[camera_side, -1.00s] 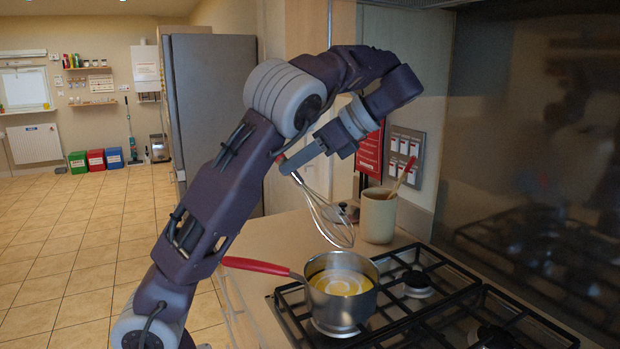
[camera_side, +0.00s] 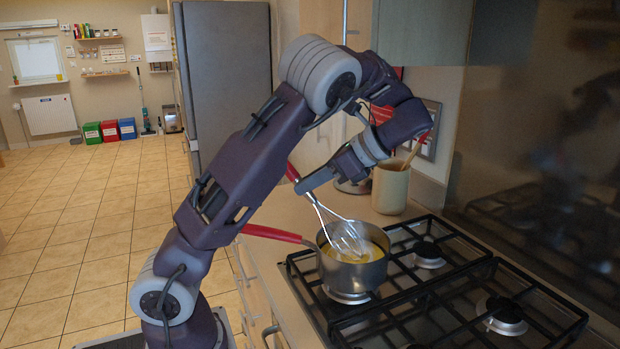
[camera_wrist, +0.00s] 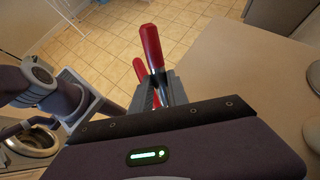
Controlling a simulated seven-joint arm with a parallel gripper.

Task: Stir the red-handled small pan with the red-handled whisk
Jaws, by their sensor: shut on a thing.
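The small steel pan (camera_side: 352,270) with a red handle (camera_side: 272,234) stands on the hob's front-left burner and holds a yellow liquid. The wire whisk (camera_side: 342,232) slants down into the pan, its wire loops inside the rim. How deep its end sits in the liquid is hard to tell. My gripper (camera_side: 304,186) is shut on the whisk just under its red handle (camera_side: 292,172). In the wrist view, the whisk's red handle (camera_wrist: 152,46) stands up from my gripper (camera_wrist: 160,92), and another red handle shows lower left, probably the pan's.
A beige pot (camera_side: 391,190) with a wooden utensil stands on the counter behind the pan, near the wall. The black grates of the hob (camera_side: 455,290) lie empty right of the pan. The counter left of the pot is partly hidden by my arm.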

